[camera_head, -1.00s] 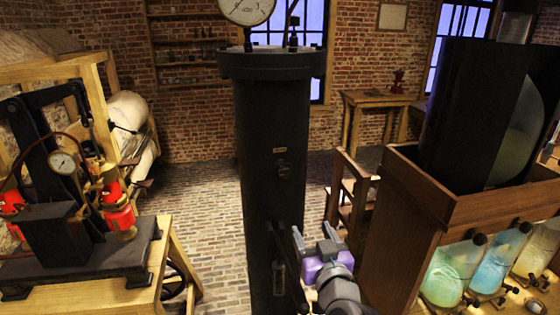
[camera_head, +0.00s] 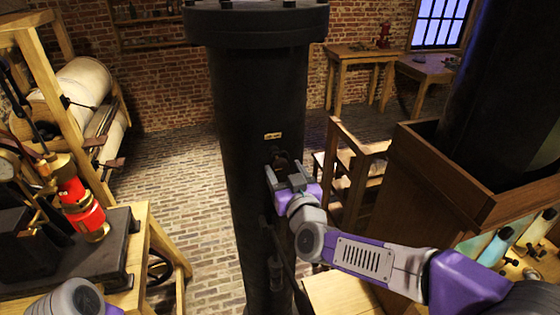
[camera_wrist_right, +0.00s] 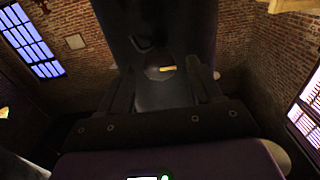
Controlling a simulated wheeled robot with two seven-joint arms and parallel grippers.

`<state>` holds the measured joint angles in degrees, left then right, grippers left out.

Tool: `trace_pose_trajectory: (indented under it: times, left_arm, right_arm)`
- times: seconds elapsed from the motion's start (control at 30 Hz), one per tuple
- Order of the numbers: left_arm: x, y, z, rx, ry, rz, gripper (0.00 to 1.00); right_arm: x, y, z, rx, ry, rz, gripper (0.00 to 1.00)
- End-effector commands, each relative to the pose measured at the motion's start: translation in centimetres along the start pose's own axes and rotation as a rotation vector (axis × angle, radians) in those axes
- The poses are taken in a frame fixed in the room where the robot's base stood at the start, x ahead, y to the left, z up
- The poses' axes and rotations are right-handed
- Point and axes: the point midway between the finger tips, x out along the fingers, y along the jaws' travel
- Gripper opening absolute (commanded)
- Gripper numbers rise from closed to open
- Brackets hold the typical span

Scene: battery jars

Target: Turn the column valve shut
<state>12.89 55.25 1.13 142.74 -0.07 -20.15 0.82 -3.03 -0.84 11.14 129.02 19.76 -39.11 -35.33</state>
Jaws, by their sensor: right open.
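The black column (camera_head: 258,105) stands upright in the middle of the head view. Its small dark valve (camera_head: 281,156) sits on the front face, just below a yellow label (camera_head: 272,136). My right gripper (camera_head: 284,175) is open at the valve and partly hides it. I cannot tell whether its fingers touch the valve. In the right wrist view the two fingers (camera_wrist_right: 162,88) are spread, with the column's dark face and a small yellow mark between them. My left gripper is out of view; only a part of my left arm shows at the lower left.
A wooden cabinet (camera_head: 405,200) with glass jars (camera_head: 498,246) stands to the right, close to my right arm. A bench with a black and red apparatus (camera_head: 80,210) is at the left. A thin dark pipe (camera_head: 288,262) runs low on the column. Brick floor lies open behind.

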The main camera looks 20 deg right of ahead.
Motion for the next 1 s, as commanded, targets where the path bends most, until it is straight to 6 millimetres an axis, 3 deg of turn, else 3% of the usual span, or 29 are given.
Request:
trace_pose_trajectory:
  times: [0.23,0.6,0.93,1.0]
  left_arm:
    - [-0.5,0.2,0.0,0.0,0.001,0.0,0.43]
    - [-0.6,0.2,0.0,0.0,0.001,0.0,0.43]
    - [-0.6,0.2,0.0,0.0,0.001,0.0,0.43]
    - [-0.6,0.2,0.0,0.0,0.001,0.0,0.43]
  right_arm:
    - [2.8,0.0,0.0,0.0,-0.001,0.0,0.64]
    - [3.2,0.0,0.0,0.0,0.0,0.001,0.64]
    - [3.2,0.0,0.0,0.0,0.0,0.001,0.13]
    - [3.2,0.0,0.0,0.0,0.001,0.001,0.1]
